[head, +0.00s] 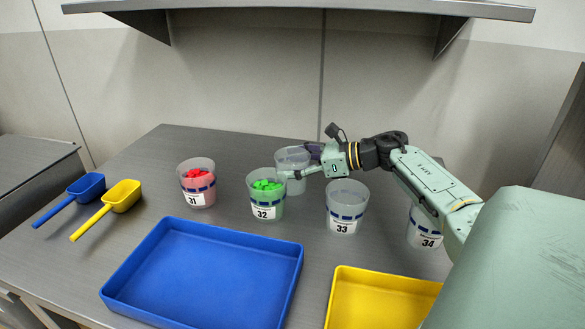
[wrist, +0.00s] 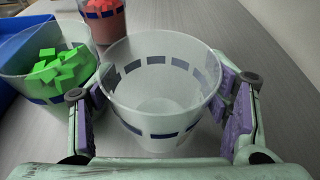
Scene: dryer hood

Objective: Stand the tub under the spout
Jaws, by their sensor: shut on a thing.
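My gripper (head: 300,163) is shut on an empty clear tub (head: 291,156) with a blue dashed band, behind tub 32 in the head view. In the wrist view the held tub (wrist: 160,110) is upright between the purple pads of my gripper (wrist: 162,108), one on each side. Whether its base touches the table cannot be told. Tub 32 (head: 265,209) holds green pieces and tub 31 (head: 197,195) holds red pieces. Tub 33 (head: 345,210) looks empty. Tub 34 (head: 424,230) is partly hidden by my arm. I see no spout in either view.
A blue tray (head: 205,228) and a yellow tray (head: 385,272) lie at the front of the grey table (head: 150,165). Blue (head: 86,186) and yellow (head: 121,196) scoops lie at the left. A grey shelf (head: 330,6) overhangs the back. The back left of the table is clear.

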